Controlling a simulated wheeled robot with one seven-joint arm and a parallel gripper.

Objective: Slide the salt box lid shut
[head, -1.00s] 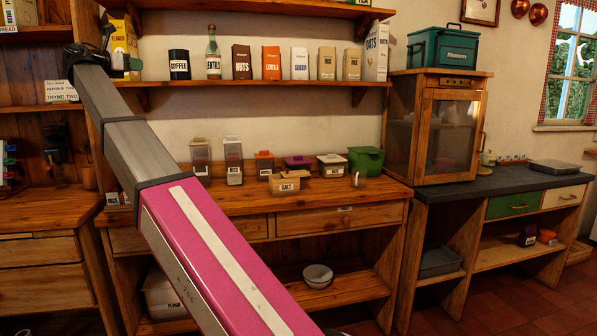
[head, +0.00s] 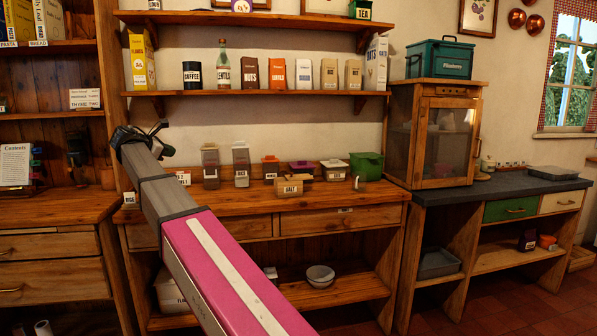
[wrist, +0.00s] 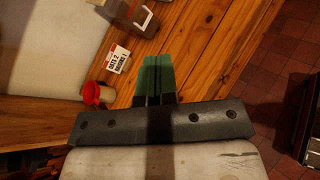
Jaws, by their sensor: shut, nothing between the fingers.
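The salt box (head: 290,188) is a small light-wood box with a SALT label, standing near the front of the wooden counter in the head view. Its lid is too small to judge how far it is open. My gripper (head: 143,138) is dark in the head view, up and to the left of the box and well apart from it. In the wrist view my gripper (wrist: 154,76) shows green fingertips close together, with nothing between them, over the counter. The salt box cannot be made out in the wrist view.
Clear jars (head: 241,166), a green tub (head: 366,165) and other containers stand behind the salt box. A shelf (head: 290,94) of packets runs above. The wrist view shows a label card (wrist: 117,58) and a red object (wrist: 97,94). The front counter strip is mostly clear.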

